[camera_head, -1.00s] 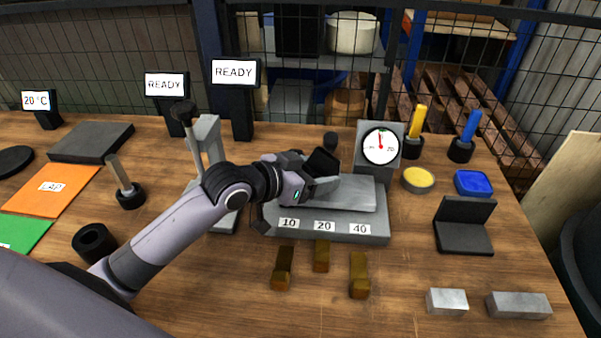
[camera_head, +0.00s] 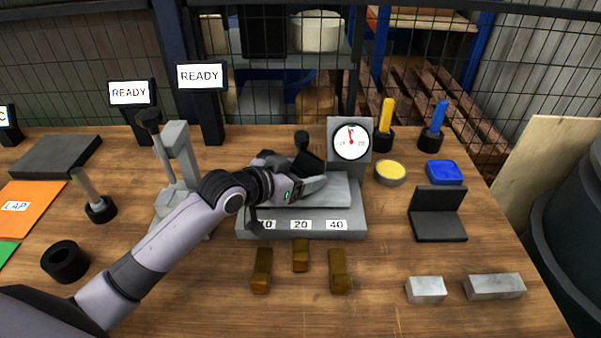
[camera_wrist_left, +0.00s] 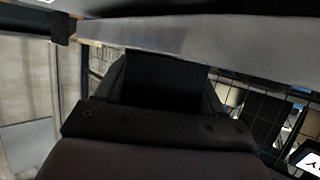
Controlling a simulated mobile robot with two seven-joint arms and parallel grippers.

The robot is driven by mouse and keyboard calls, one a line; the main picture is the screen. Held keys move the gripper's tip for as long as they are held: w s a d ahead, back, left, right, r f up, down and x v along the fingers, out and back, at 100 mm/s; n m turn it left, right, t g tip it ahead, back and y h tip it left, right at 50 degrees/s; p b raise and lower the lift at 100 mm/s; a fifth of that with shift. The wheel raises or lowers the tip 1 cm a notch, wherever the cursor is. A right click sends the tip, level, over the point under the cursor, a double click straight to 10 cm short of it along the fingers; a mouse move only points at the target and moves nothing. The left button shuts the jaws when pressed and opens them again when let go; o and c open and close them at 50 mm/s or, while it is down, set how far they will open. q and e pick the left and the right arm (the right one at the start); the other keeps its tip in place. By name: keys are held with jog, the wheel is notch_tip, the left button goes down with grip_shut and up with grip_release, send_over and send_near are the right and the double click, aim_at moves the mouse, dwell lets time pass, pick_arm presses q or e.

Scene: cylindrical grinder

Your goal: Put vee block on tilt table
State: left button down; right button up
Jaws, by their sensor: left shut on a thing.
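The tilt table (camera_head: 345,230) is a grey base with a flat upper plate, labels along its front and a dial gauge at its back right. My left gripper (camera_head: 312,172) is over the plate, shut on a light grey piece that I take for the vee block (camera_head: 317,187). The arm and dark jaws hide most of it. I cannot tell whether it touches the plate. In the left wrist view a grey metal bar crosses the top, in front of the dark jaws; I cannot tell block from plate there. My right gripper is not in view.
Several brown blocks (camera_head: 339,272) lie in front of the table. A black angled stand (camera_head: 438,215) and two silver blocks (camera_head: 495,287) are at right. A grey upright stand (camera_head: 183,155) is behind my arm. Bare wood lies at the front right.

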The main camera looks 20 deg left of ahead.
pick_arm(q)
jog(key=shift+c, duration=0.6)
grip_release()
jog(key=shift+s+r, duration=0.1)
jog(key=v, duration=1.2)
